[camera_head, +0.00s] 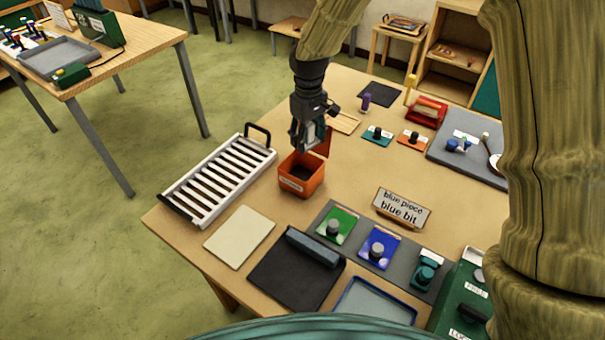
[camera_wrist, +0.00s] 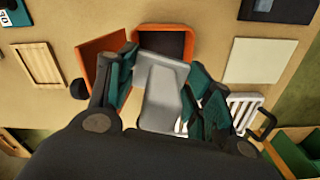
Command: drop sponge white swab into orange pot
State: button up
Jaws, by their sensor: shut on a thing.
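My gripper (camera_head: 311,138) is just above the orange pot (camera_head: 301,183), pointing down. In the wrist view, my gripper (camera_wrist: 165,85) is shut on a pale grey-white block, the white swab (camera_wrist: 166,92), held between its teal finger pads. The orange pot (camera_wrist: 178,31) shows behind the swab in the wrist view, with its dark inside partly covered by the swab. The pot's lid (camera_head: 324,143) stands open at its back, and shows as an orange panel (camera_wrist: 98,60) in the wrist view. In the head view the swab is mostly hidden by the fingers.
A white slatted rack (camera_head: 222,178) lies left of the pot. A cream mat (camera_head: 239,237) and a black pad (camera_head: 290,277) lie in front. A sign (camera_head: 402,208) stands to the right, near green and blue cards. Table wood around the pot's right side is clear.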

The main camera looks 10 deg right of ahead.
jog(key=f+b, duration=0.2)
jog(key=f, duration=0.1)
jog(key=shift+w+f, duration=0.3)
jog(key=shift+w, duration=0.05)
jog(key=shift+s+f+b, duration=0.25)
jog(key=shift+f+b, duration=0.2)
jog(key=shift+f, duration=0.15)
jog(key=shift+w+f, duration=0.15)
jog(key=shift+f, duration=0.25)
jog(key=o, duration=1.1)
jog(key=shift+o, duration=0.2)
jog(key=shift+r, duration=0.1)
notch_tip(320, 180, up, 12)
jog(key=shift+f, duration=0.1)
